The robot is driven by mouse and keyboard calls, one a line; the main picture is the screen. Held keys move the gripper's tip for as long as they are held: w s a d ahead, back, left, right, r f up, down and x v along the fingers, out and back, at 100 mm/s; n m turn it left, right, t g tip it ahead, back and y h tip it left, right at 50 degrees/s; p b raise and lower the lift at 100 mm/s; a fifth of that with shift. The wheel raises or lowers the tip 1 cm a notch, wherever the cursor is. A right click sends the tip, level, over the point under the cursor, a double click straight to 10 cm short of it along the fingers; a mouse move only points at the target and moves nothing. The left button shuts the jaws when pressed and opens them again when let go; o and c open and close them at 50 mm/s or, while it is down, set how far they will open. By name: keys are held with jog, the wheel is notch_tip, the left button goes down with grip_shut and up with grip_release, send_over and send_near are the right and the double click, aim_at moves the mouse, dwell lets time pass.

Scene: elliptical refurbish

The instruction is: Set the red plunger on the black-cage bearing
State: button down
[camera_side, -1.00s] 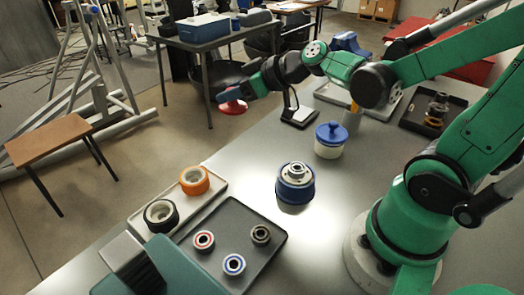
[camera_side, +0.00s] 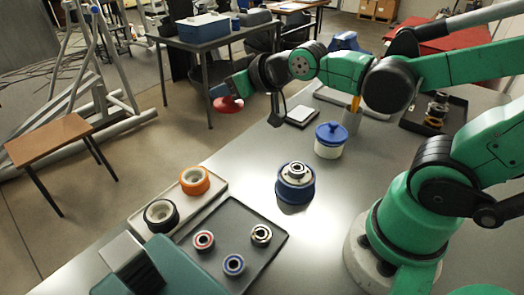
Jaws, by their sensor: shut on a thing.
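The red plunger (camera_side: 228,104) shows as a red disc at the end of my arm, in the upper middle of the side view. My gripper (camera_side: 224,93) is shut on it and holds it in the air; the fingers are small and partly hidden. The black-cage bearing (camera_side: 261,235) lies in the right part of the dark tray (camera_side: 239,212), well below the plunger in the picture. A red-ringed bearing (camera_side: 203,240) and a blue-ringed bearing (camera_side: 234,265) lie in the same tray, apart from it.
A light tray (camera_side: 216,191) holds an orange ring (camera_side: 194,180) and a black ring (camera_side: 160,214). A blue-based fixture (camera_side: 295,186) stands mid-table, with a blue-lidded white jar (camera_side: 329,145) behind it. A teal box with a brush (camera_side: 140,265) stands at the front left.

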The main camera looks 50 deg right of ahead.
jog(key=s+d+f+n+y, duration=0.4)
jog(key=s+f+n+y, duration=0.1)
jog(key=f, duration=0.2)
jog(key=s+n+g+y, duration=0.2)
jog(key=n+g, duration=0.1)
jog(key=s+r+n+g+y, duration=0.1)
jog(key=s+n+g+y, duration=0.1)
jog(key=s+n+g, duration=0.1)
jog(key=s+r+n+g+y, duration=0.1)
jog(key=s+n+g+y, duration=0.1)
jog(key=n, duration=0.2)
jog(key=shift+s+r+g, duration=0.2)
jog(key=shift+s+g, duration=0.15)
jog(key=shift+g, duration=0.05)
jog(key=shift+f, duration=2.4)
jog(key=shift+r, duration=0.8)
jog(key=shift+f, duration=1.2)
